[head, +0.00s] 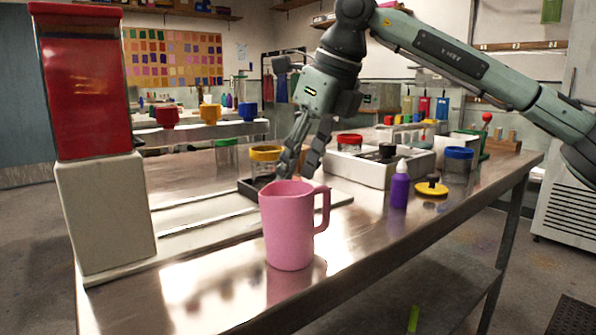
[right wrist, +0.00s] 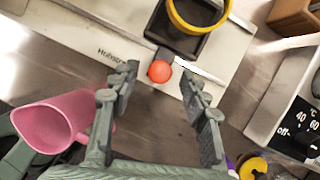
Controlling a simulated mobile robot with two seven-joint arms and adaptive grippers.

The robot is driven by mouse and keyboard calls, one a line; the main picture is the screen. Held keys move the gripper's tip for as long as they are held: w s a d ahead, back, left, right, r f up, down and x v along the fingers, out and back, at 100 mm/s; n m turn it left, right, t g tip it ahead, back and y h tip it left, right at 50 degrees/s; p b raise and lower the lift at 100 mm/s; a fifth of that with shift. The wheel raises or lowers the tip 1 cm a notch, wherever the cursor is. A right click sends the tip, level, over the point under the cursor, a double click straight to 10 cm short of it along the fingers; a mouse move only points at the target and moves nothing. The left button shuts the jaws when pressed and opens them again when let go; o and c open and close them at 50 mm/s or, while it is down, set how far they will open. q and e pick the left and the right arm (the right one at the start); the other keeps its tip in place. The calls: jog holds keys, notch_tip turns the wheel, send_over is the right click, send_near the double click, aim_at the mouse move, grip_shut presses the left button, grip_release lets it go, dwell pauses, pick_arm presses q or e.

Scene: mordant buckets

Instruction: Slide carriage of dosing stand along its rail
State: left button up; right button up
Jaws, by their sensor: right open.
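The dosing stand has a red tower (head: 85,85) on a pale base at the left of the head view, with a long pale rail bed (head: 200,213) running right from it. The black carriage (head: 246,188) sits at the far part of the bed, bearing a clear jar with a yellow rim (head: 266,153). In the right wrist view, an orange ball knob (right wrist: 159,71) sticks out from the carriage (right wrist: 166,36). My right gripper (head: 298,165) is open, its fingertips on either side of the knob and apart from it. My left gripper is out of view.
A pink jug (head: 288,228) stands in front of the rail, close to my right gripper. To the right are a white heated unit (head: 372,165), a purple bottle (head: 400,188), a yellow disc (head: 431,189) and a blue-lidded jar (head: 457,165). The front table edge is clear.

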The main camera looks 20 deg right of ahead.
jog(key=shift+w+f, duration=0.1)
jog(key=shift+f, duration=0.2)
grip_shut()
jog(key=shift+a, duration=0.15)
